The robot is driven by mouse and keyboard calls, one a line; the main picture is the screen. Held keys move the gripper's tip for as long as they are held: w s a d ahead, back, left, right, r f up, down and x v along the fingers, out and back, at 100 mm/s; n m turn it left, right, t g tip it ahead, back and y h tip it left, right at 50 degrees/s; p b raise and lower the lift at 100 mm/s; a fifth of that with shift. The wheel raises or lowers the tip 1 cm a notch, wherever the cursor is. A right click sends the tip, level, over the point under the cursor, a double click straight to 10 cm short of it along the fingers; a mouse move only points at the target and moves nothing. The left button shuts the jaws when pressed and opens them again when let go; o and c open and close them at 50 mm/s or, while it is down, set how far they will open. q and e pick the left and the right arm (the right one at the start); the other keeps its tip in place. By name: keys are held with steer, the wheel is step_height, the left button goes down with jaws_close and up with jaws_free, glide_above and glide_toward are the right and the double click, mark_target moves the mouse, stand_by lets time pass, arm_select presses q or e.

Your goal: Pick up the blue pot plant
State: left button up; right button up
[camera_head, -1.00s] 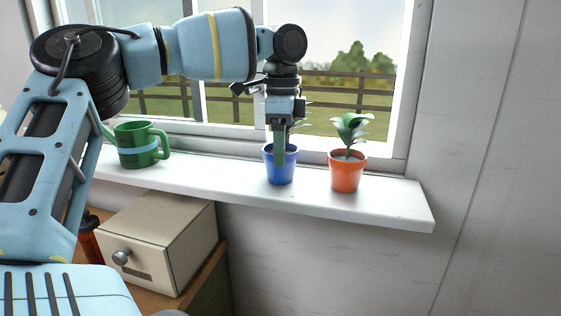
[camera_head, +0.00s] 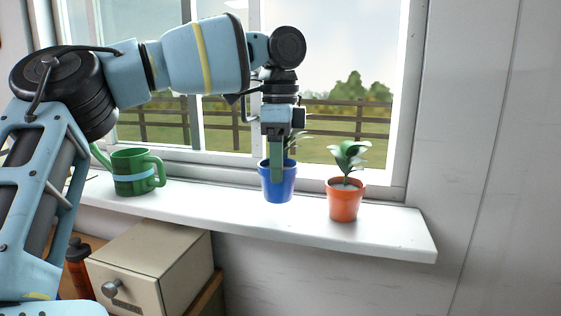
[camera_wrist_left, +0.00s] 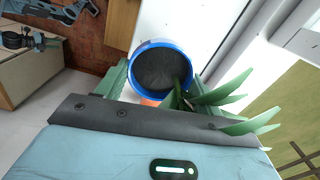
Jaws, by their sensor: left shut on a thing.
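The blue pot plant (camera_head: 268,189) is over the white window sill, left of the orange pot plant (camera_head: 343,206). My left gripper (camera_head: 277,178) points down, its green fingers shut on the blue pot. The pot is upright and looks slightly raised off the sill. In the left wrist view, the blue pot (camera_wrist_left: 158,44), with dark soil and green leaves to its right, sits between the fingers (camera_wrist_left: 157,85). Part of its plant is hidden behind the gripper in the head view.
A green watering can (camera_head: 134,184) stands on the sill (camera_head: 385,232) at left. The window with its frame is close behind the pots. A cream box with a knob (camera_head: 150,265) and an orange bottle (camera_head: 79,268) are below. The sill's right end is clear.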

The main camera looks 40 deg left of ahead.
arm_select(q)
steer(key=s+d+r, duration=0.1)
steer(key=s+d, duration=0.7)
steer(key=d, duration=0.1)
steer(key=shift+s+d+b, duration=0.25)
steer(key=shift+s+b, duration=0.1)
